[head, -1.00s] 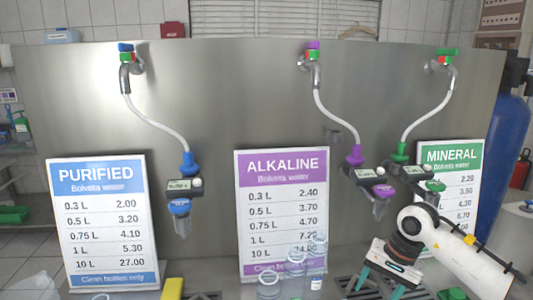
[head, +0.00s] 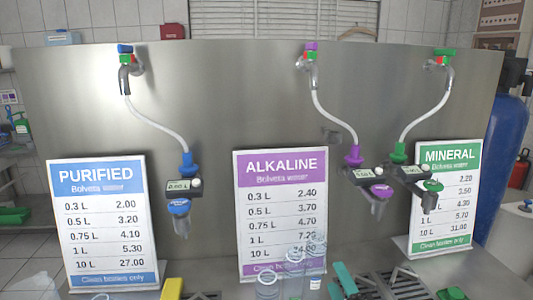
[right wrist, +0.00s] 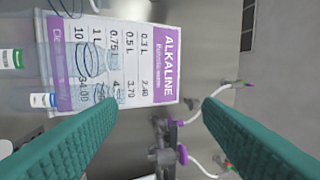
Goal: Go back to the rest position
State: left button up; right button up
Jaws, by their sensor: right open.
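My right gripper (right wrist: 160,108) is open and empty in the right wrist view, with its two teal fingers wide apart. Nothing is between the fingers. My left gripper is not in view.
Purified (head: 103,220), alkaline (head: 280,215) and mineral (head: 446,200) price signs stand before a steel panel (head: 230,90). Hoses end in a blue nozzle (head: 180,207), a purple nozzle (head: 380,191) and a green nozzle (head: 432,186). A drain grate (head: 400,283) and yellow block (head: 172,289) sit low.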

jog(key=s+d+f+m+g+h, duration=0.3)
jog(key=s+f+m+g, duration=0.15)
jog(key=f+m, duration=0.2)
jog(key=s+d+f+m+g+h, duration=0.2)
jog(key=s+d+f+m+g, duration=0.15)
jog(key=s+f+m, duration=0.35)
jog(key=s+f+m+g+y, duration=0.1)
jog(key=s+f+m+g, duration=0.55)
jog(key=s, duration=0.85)
notch_tip(320, 180, down, 30)
jog(key=n+g+b, duration=0.2)
jog(key=g+b, duration=0.1)
jog(key=b, duration=0.2)
jog(key=s+d+f+b, duration=0.1)
jog(key=s+f+b, duration=0.1)
jog(key=s+f, duration=0.6)
jog(key=s+d+f+g+b, duration=0.1)
jog(key=s+f+b, duration=0.1)
jog(key=s+f, duration=0.7)
notch_tip(320, 180, down, 6)
jog(key=shift+d+f, duration=0.15)
jog(key=shift+d, duration=0.1)
